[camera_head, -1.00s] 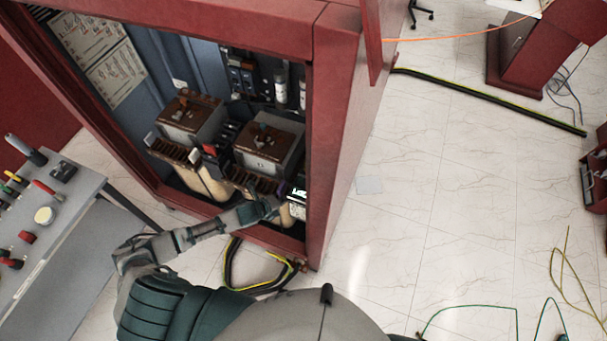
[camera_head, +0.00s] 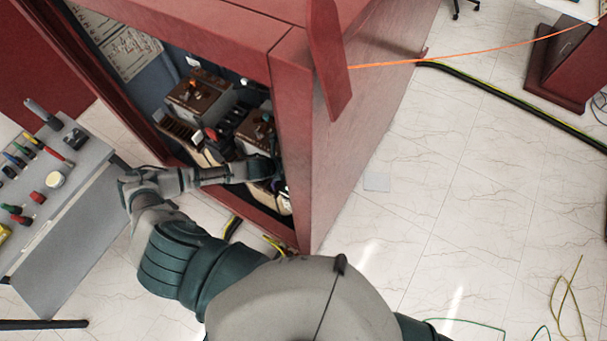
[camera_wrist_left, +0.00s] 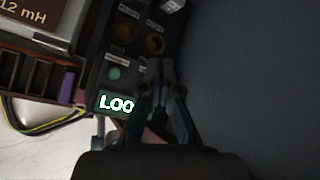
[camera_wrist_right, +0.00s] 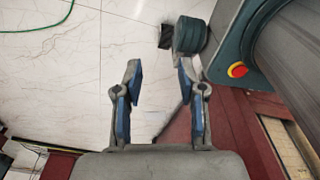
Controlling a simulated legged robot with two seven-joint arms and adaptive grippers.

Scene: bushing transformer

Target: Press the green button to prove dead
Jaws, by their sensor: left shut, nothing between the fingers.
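In the left wrist view a round green button (camera_wrist_left: 114,73) sits on a dark panel, under a small label. A lit display reading "LOO" (camera_wrist_left: 117,103) is just below it, its right part hidden by my fingers. My left gripper (camera_wrist_left: 162,68) is shut and empty. In that view its fingertips lie to the right of the green button; I cannot tell whether they touch the panel. In the head view the left gripper (camera_head: 274,168) reaches into the red cabinet (camera_head: 285,100). My right gripper (camera_wrist_right: 160,68) is open and empty, away from the panel.
Two amber round controls (camera_wrist_left: 153,43) sit above the green button. Brown-topped transformer units (camera_head: 195,95) stand in the cabinet, whose frame edges the opening. A grey tool table (camera_head: 85,190) is at left. The tiled floor (camera_head: 420,220) at right is mostly clear.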

